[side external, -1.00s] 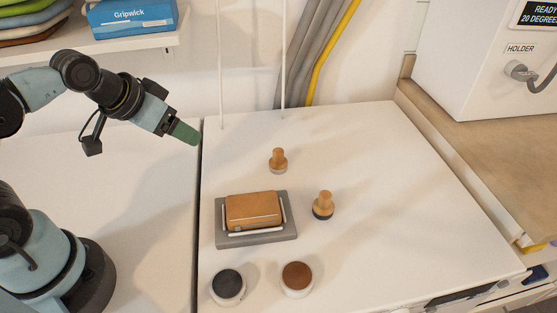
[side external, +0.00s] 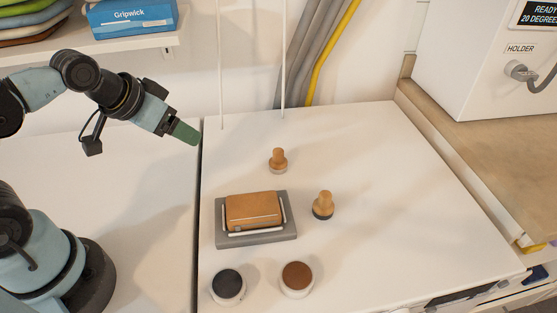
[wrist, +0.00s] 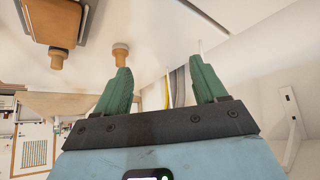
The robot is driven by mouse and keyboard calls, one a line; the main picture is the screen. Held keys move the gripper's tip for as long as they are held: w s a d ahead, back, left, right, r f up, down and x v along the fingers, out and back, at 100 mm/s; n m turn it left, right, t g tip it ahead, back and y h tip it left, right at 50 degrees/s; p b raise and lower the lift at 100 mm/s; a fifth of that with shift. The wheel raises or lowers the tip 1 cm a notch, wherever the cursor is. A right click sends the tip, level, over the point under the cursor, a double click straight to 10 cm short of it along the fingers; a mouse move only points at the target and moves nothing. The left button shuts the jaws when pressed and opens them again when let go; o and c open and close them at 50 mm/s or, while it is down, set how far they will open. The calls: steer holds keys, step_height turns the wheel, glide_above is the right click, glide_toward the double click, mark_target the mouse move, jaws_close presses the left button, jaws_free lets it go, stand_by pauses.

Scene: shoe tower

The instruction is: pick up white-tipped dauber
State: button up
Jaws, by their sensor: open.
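The white-tipped dauber (side external: 278,160) stands upright on the white worktop, tan wooden handle up and pale tip down. In the wrist view it appears as the tan dauber with a pale end (wrist: 120,56), close to the left finger in the picture. A second dauber (side external: 323,204) with a dark tip stands nearer the camera and to the right. My gripper (side external: 186,132) is in the air left of the white-tipped dauber, well apart from it. In the wrist view its green fingers (wrist: 159,66) are spread with nothing between them.
A brown block (side external: 252,211) sits in a grey holder (side external: 225,240) left of the dark-tipped dauber. A black-topped jar (side external: 228,284) and a brown-topped jar (side external: 297,277) stand at the front. Two thin white rods rise at the back. The right of the worktop is clear.

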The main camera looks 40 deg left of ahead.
steer(key=shift+o, duration=0.4)
steer(key=shift+w, duration=0.1)
steer(key=m+g, duration=0.7)
steer(key=m, duration=0.1)
glide_above(279, 151)
steer(key=shift+d+f, duration=0.2)
steer(key=shift+f, duration=0.75)
steer(key=f, duration=1.1)
steer(key=shift+a+f, duration=0.25)
steer(key=shift+f, duration=0.05)
